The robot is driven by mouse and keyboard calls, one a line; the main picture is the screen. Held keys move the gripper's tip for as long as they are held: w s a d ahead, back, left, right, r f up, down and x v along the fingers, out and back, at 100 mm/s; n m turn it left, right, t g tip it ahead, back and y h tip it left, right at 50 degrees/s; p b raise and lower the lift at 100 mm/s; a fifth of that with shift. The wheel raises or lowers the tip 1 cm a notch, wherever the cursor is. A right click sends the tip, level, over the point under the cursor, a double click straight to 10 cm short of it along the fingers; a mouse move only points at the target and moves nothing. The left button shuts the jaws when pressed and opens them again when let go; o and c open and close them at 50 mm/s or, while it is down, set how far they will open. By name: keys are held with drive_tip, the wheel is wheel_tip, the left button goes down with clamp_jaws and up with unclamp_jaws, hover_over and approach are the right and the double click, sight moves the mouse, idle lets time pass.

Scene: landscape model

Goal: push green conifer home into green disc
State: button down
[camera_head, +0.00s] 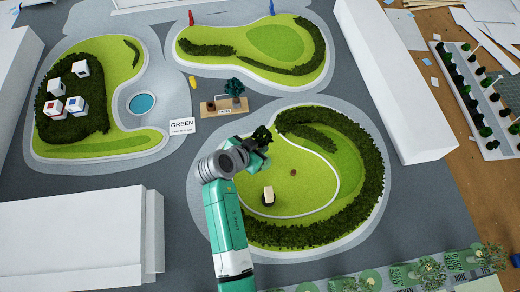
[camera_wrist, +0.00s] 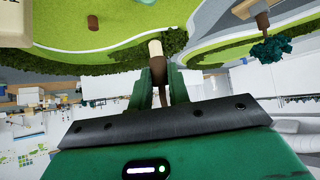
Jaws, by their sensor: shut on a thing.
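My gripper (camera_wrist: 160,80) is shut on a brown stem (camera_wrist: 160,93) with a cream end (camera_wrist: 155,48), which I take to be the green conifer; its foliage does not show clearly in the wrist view. In the head view my gripper (camera_head: 264,137) is a dark shape over the upper left edge of the lower right lawn, and the held piece is hard to separate from it. I cannot tell which green patch is the green disc. The held cream end appears clear of any surface, though the gap is hard to judge.
A dark teal tree (camera_head: 234,87) stands on a wooden stand (camera_head: 215,107); it also shows in the wrist view (camera_wrist: 274,49). A GREEN sign (camera_head: 181,126) is left of my gripper. A cream block (camera_head: 268,195) and a brown spot (camera_head: 293,173) are on the lawn, edged by dark hedge (camera_head: 362,200).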

drive_tip(key=shift+w+d, duration=0.1)
drive_tip(key=shift+w, duration=0.25)
drive_tip(key=shift+f+b, duration=2.6)
drive_tip(key=shift+f, duration=0.3)
drive_tip(key=shift+s+f+b, duration=0.1)
drive_tip(key=shift+f+b, duration=1.15)
drive_tip(key=shift+b, duration=0.05)
drive_tip(key=shift+f+b, duration=0.5)
drive_tip(key=shift+f, duration=0.1)
drive_tip(key=c, duration=1.3)
unclamp_jaws()
drive_tip(key=shift+r, duration=0.15)
drive_tip(key=shift+o, duration=0.2)
drive_tip(key=shift+r, duration=0.1)
drive_tip(key=p+v, duration=0.2)
drive_tip(key=v, duration=0.5)
drive_tip(key=shift+s+a+r, duration=0.2)
drive_tip(key=shift+s, duration=0.05)
